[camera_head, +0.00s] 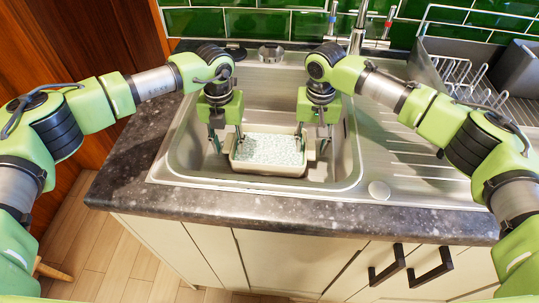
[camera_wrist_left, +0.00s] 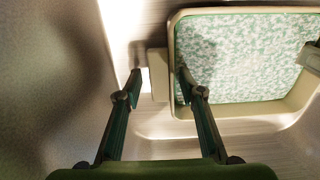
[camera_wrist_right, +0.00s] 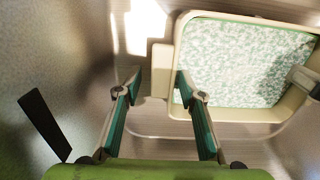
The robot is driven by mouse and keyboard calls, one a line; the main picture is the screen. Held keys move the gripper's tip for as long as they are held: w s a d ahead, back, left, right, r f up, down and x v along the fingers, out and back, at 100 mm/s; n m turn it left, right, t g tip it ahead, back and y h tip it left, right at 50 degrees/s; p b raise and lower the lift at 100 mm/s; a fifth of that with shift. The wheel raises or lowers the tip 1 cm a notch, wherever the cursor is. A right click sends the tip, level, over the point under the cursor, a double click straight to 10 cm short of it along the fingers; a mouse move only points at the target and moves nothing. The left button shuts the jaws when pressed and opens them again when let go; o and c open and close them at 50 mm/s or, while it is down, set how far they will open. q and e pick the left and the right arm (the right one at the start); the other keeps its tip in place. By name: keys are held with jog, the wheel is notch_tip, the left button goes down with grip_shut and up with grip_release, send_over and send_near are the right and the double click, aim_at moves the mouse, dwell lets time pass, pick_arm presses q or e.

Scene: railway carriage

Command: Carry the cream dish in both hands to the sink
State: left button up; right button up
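The cream dish (camera_head: 268,169), with a green-and-white speckled inside, sits level in the sink basin (camera_head: 345,172). It appears to rest on the basin floor. My left gripper (camera_head: 226,145) is over the dish's left end, fingers apart. In the left wrist view one finger is on each side of the dish's handle (camera_wrist_left: 158,76), with gaps. My right gripper (camera_head: 312,145) is over the right end. In the right wrist view its fingers stand apart around the other handle (camera_wrist_right: 161,72), one inside the rim. The handles are mostly hidden in the head view.
The tap (camera_head: 357,35) stands behind the basin. A ribbed drainboard (camera_head: 405,165) lies to the right, with a wire dish rack (camera_head: 465,75) at the back right. Dark worktop (camera_head: 130,165) borders the sink. Cupboards with black handles (camera_head: 388,265) are below the front edge.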

pick_arm(q)
jog(key=shift+d+r, duration=0.1)
pick_arm(e)
jog(key=shift+a+r, duration=0.1)
jog(key=shift+a, duration=0.05)
jog(key=shift+r, duration=0.2)
pick_arm(q)
notch_tip(320, 180, up, 12)
pick_arm(e)
notch_tip(320, 180, up, 12)
jog(key=shift+f, duration=0.25)
dwell(0.4)
